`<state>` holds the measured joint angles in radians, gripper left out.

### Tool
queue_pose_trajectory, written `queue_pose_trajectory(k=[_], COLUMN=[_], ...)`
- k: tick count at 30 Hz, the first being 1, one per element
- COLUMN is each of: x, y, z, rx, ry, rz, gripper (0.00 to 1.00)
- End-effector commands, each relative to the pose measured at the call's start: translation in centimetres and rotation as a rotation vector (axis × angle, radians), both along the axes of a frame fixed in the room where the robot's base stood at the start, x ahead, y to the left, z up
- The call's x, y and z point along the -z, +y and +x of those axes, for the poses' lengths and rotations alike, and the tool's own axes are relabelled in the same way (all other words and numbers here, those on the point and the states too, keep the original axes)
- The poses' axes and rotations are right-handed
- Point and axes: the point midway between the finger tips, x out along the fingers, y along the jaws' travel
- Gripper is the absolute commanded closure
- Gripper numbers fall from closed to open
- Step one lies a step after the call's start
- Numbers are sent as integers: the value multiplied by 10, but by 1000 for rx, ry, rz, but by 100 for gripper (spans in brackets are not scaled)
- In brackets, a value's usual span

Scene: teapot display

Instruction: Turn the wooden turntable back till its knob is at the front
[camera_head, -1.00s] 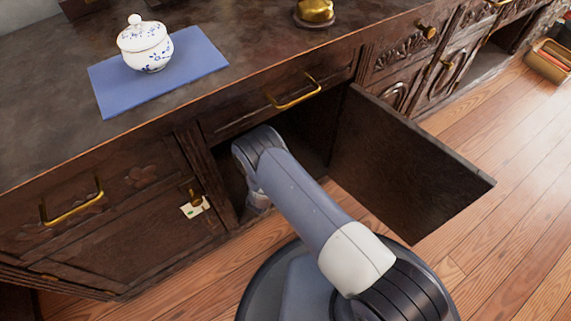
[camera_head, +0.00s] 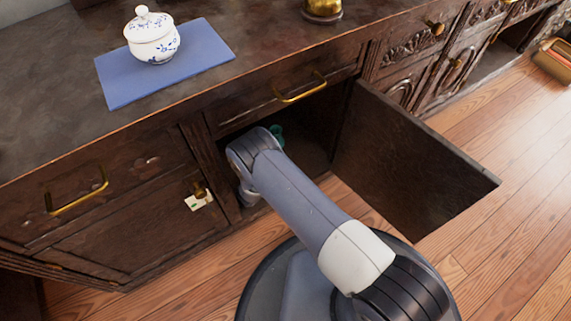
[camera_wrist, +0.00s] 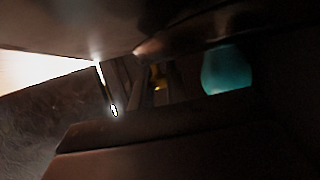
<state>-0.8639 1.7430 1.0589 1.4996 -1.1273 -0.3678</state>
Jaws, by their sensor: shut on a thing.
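My gripper (camera_wrist: 155,90) is inside the open cabinet, hidden from the head view by my arm and the cabinet front. In the dim wrist view its fingers are closed around a small brass-coloured spot, which looks like the knob (camera_wrist: 158,74). The wooden turntable cannot be told clearly from the dark brown surfaces around it. A teal, rounded vessel (camera_wrist: 228,70) is to the right of the fingers, apart from them, its lower part cut off by a dark edge. In the head view a bit of the teal vessel (camera_head: 277,135) shows just beyond my arm.
The cabinet door (camera_head: 405,165) stands open to the right of my arm. A brass drawer handle (camera_head: 300,90) is above the opening. A white and blue lidded pot (camera_head: 152,38) stands on a blue mat (camera_head: 113,88) on the counter. A brass thing (camera_head: 322,8) stands behind.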

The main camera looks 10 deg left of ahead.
Motion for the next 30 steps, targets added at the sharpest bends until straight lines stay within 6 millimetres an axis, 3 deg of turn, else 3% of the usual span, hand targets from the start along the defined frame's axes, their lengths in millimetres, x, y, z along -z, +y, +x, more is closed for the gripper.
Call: queue_pose_trajectory(k=[6,7,14,23,30], x=[-1,-1,0,-5,-47], y=[0,0,0,0,0], z=[0,0,0,0,1], rx=[0,0,0,-1,-1], ry=[-2,-3,-1,-1,-1], rz=[0,-1,0,0,1], gripper=[100,82,63,63,63])
